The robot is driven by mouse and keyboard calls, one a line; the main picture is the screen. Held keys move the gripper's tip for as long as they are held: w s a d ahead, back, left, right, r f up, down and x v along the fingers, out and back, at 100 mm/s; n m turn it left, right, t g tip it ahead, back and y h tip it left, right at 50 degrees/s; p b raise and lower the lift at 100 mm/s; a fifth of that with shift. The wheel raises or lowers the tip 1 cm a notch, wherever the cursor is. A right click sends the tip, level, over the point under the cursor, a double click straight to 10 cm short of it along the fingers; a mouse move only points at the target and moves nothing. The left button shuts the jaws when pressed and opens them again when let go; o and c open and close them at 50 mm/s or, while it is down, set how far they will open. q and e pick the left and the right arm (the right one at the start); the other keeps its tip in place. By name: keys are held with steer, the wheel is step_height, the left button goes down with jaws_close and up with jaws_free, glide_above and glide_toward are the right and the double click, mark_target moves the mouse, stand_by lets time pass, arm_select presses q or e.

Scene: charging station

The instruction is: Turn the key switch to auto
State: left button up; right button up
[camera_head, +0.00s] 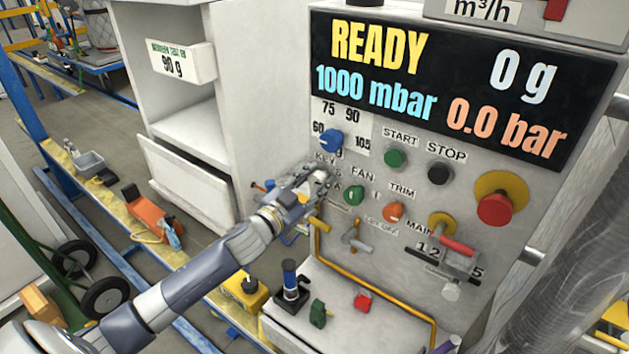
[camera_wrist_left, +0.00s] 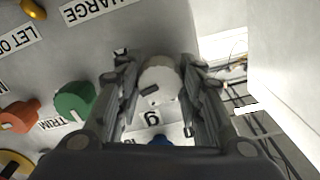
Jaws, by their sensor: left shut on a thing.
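My left gripper (camera_head: 318,176) reaches to the panel just below the "KEY" label. In the left wrist view its two fingers (camera_wrist_left: 158,72) stand on either side of the round, pale key switch (camera_wrist_left: 161,84) and are shut on it. A small dark mark shows on the switch's face. In the head view the gripper hides most of the switch, and I cannot tell which position it points to. My right gripper is in neither view.
Close by on the panel (camera_head: 420,285) are a blue knob (camera_head: 331,141), a green fan knob (camera_head: 354,195), an orange trim knob (camera_head: 392,212) and start and stop buttons. A red emergency button (camera_head: 495,208) is at the right. The display (camera_head: 455,85) reads READY. An open-fronted cabinet (camera_head: 200,130) stands left.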

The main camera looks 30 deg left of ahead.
arm_select(q)
steer(key=m, duration=0.4)
steer(key=shift+m, duration=0.3)
steer(key=shift+m+p, duration=0.35)
steer(key=shift+m, duration=1.65)
steer(key=o, duration=1)
steer(key=shift+o, duration=0.4)
steer(key=shift+s+d+f, duration=0.2)
steer(key=shift+s+f, duration=0.2)
steer(key=shift+f, duration=0.2)
steer(key=s+a+r, duration=0.1)
steer(key=s+a, duration=0.1)
steer(key=s, duration=0.9)
